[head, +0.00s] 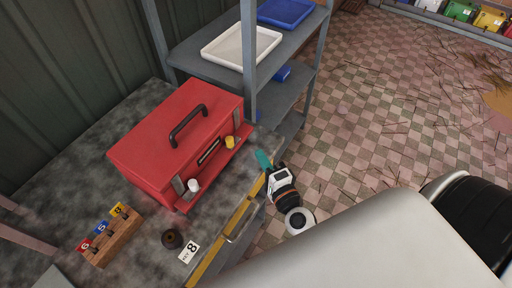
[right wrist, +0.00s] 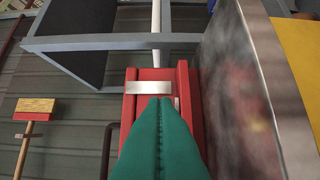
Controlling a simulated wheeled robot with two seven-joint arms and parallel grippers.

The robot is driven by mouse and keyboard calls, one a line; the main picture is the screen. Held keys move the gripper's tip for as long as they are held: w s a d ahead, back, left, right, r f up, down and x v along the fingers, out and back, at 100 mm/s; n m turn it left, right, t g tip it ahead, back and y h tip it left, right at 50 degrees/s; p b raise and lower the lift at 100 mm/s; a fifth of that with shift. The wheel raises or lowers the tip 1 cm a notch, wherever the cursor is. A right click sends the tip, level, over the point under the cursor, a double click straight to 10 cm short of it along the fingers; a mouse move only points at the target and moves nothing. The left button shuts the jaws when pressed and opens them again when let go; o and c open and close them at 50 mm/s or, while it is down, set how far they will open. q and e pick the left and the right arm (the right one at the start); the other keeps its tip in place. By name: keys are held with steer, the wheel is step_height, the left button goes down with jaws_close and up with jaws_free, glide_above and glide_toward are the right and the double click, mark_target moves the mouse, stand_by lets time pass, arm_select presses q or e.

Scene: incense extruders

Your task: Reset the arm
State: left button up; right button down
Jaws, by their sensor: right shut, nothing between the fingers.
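My right gripper (head: 263,160) is shut and empty, with its green fingertips together. In the head view it is beside the table's right edge, to the right of the red machine (head: 165,142). In the right wrist view the closed green fingers (right wrist: 160,140) point toward the red machine (right wrist: 185,85) and hide part of it. The red machine has a black handle on top, with a white knob and a yellow knob on its front. My left gripper is not in view.
A grey shelf (head: 283,97) with a white tray (head: 241,47) and a blue tray (head: 286,12) stands behind. Tiled floor (head: 370,120) lies open to the right.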

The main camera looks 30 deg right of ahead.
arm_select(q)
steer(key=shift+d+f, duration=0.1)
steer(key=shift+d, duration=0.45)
arm_select(e)
steer(key=shift+s+d, duration=0.3)
steer(key=shift+s, duration=0.25)
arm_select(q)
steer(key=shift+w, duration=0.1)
